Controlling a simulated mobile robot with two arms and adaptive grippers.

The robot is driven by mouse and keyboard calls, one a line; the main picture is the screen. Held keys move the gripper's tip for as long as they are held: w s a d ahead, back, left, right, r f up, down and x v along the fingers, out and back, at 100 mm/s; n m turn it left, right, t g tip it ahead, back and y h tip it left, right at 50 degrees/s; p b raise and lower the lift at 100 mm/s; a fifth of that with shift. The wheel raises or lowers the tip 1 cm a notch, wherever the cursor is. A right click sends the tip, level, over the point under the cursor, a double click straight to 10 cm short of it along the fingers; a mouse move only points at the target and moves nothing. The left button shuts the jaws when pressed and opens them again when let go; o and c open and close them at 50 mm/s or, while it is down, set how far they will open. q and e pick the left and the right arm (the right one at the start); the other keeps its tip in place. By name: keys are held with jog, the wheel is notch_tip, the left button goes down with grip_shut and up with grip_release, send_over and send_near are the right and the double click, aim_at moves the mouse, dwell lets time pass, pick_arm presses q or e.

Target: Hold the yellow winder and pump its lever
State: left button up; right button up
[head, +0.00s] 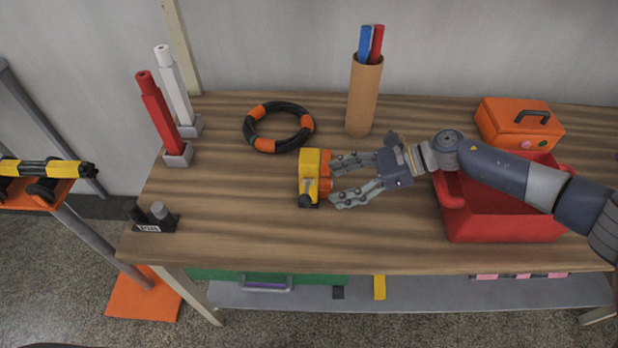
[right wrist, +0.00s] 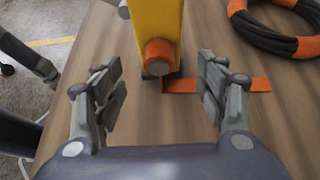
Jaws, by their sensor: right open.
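The yellow winder (head: 309,176) stands on the wooden table, left of my right gripper in the head view. It has a yellow body, an orange part on the side facing the gripper and a dark part at its lower front. My right gripper (head: 333,182) is open, its fingers pointing at the winder's orange side. In the right wrist view the winder (right wrist: 156,20) stands ahead, between and beyond the open fingers (right wrist: 160,95), with an orange round end facing me. I cannot tell clearly which part is the lever. My left gripper is not in view.
A black and orange hose ring (head: 278,127) lies behind the winder. A cardboard tube (head: 363,97) with blue and red sticks stands at the back. A red bin (head: 500,225) and an orange toolbox (head: 519,123) are at right. Red (head: 160,115) and white posts stand at left.

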aim_at(327, 187)
jog(key=b+x, duration=0.1)
jog(key=x, duration=0.3)
jog(key=shift+d+f, duration=0.1)
jog(key=shift+b+x, duration=0.55)
jog(key=shift+x, duration=0.3)
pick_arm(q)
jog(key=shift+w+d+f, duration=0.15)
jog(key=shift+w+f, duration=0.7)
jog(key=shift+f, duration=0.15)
pick_arm(e)
jog(key=c, duration=0.7)
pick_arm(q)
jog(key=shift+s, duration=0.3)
